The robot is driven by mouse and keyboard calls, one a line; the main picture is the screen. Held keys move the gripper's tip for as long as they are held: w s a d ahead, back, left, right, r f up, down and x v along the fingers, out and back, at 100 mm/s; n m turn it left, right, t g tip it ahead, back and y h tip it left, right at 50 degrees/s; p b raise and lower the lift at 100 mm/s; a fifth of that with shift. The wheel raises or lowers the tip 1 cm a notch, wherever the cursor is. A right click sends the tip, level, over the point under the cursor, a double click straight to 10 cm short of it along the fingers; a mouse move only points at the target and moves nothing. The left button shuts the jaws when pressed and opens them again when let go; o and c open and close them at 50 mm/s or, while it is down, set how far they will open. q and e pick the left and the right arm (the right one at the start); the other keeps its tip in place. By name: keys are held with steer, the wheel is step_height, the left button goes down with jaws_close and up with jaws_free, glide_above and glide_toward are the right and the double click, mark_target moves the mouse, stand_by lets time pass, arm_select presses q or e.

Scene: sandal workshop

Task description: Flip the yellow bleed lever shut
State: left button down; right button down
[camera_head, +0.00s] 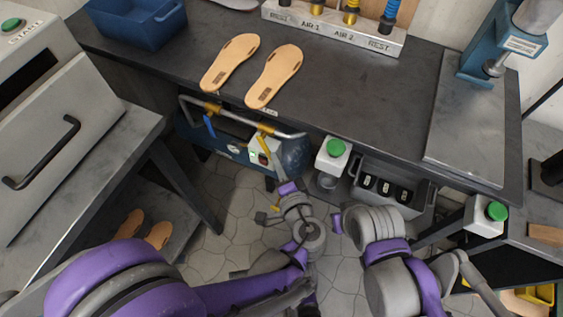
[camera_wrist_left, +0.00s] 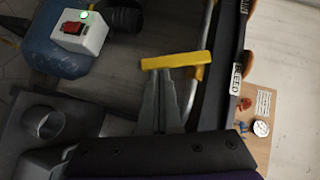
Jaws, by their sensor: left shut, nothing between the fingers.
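The yellow bleed lever (camera_wrist_left: 176,60) lies across the pipe beside the BLEED label in the left wrist view, roughly at right angles to the pipe. In the head view the lever (camera_head: 265,129) shows on the pipe under the bench's front edge. My left gripper (camera_wrist_left: 165,75) is shut and empty. Its fingertips are right at the lever's near side; I cannot tell whether they touch it. In the head view my left gripper (camera_head: 277,168) is below the bench edge, partly hidden. My right arm is low at centre right; its fingers do not show.
Behind is the blue compressor (camera_head: 294,152) with a red switch (camera_wrist_left: 74,28). A green button box (camera_head: 333,155) and a grey bin (camera_head: 412,205) stand to the right. Two tan soles (camera_head: 274,75) lie on the bench (camera_head: 350,95).

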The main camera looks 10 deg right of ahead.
arm_select(q)
steer(key=shift+w+a+f+m+t+b, duration=0.45)
steer(key=shift+a+f+b, duration=0.2)
steer(key=shift+f+b, duration=0.2)
arm_select(e)
steer(key=shift+w+f, duration=0.1)
steer(key=shift+f, duration=1.3)
arm_select(q)
steer(key=shift+w+a, duration=0.1)
arm_select(e)
steer(key=shift+f, duration=0.1)
steer(key=shift+d, duration=0.1)
